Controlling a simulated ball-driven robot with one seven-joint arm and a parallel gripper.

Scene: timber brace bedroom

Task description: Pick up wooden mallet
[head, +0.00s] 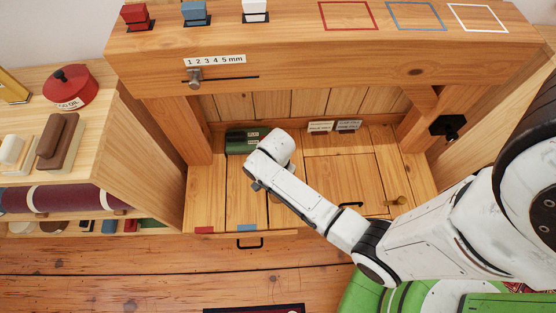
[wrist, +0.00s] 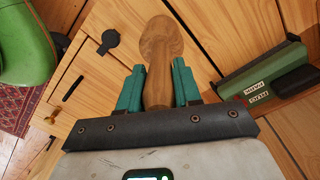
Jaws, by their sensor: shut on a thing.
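The wooden mallet (wrist: 160,42) shows in the wrist view as a brown wooden piece with a rounded, wider far end and a narrower part towards me. My gripper (wrist: 158,82) has its two teal fingers on either side of the narrower part, shut on it. In the head view my arm reaches over the wooden cabinet top (head: 236,190) and hides the mallet and the fingers. I cannot tell whether the mallet touches the surface.
A dark green box with labels (head: 243,140) stands close by, right of my gripper in the wrist view (wrist: 265,75). A wooden beam (head: 300,75) with coloured blocks spans above the back. A shelf (head: 90,130) stands left. A small knob (head: 397,200) rises at right.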

